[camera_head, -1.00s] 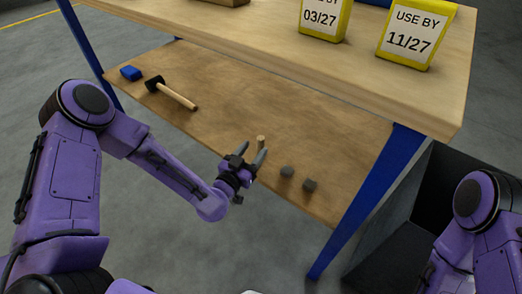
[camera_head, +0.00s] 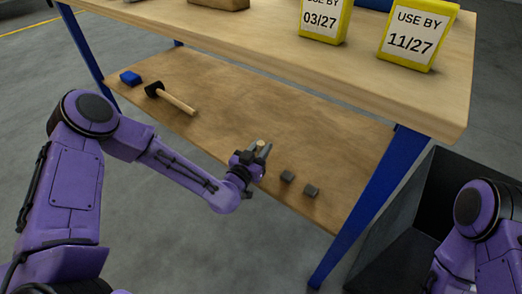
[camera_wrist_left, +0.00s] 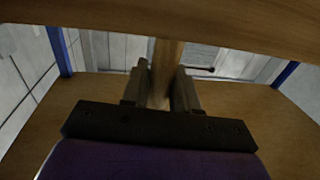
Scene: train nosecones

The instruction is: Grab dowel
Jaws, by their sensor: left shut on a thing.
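The dowel (camera_head: 261,145) is a short light wooden peg on the lower shelf of the bench. My left gripper (camera_head: 258,158) reaches over the shelf's front edge and is shut on the dowel. In the left wrist view the dowel (camera_wrist_left: 167,70) stands upright between the two fingers of the left gripper (camera_wrist_left: 160,88). Its lower end is hidden by the gripper in the head view. My right arm shows at the right edge, but its gripper is out of view.
A hammer (camera_head: 172,99) and a blue block (camera_head: 130,78) lie at the left. The upper tabletop (camera_head: 250,40) overhangs. A blue leg (camera_head: 365,210) and a dark bin (camera_head: 415,220) stand right.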

